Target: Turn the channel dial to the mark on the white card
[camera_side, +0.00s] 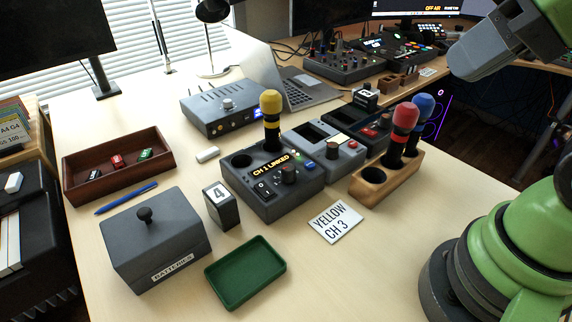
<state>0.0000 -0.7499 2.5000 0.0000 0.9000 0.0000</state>
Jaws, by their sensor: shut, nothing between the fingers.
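The white card (335,222) lies flat on the table and reads "YELLOW CH 3". The dark grey unit (262,207) stands left of it, with a lit display (272,166) reading "CH 1 LINKED". A yellow-topped microphone (271,118) stands upright in this unit, next to an empty round socket. My gripper (458,72) is at the upper right, grey, shut and empty, high above the table and well away from the dial.
A lighter grey unit (325,130) stands right behind the dark one. Red and blue microphones (404,122) stand in a wooden holder (372,187) at right. A block marked 4 (221,205), a green tray (245,272) and a batteries box (155,240) are at left.

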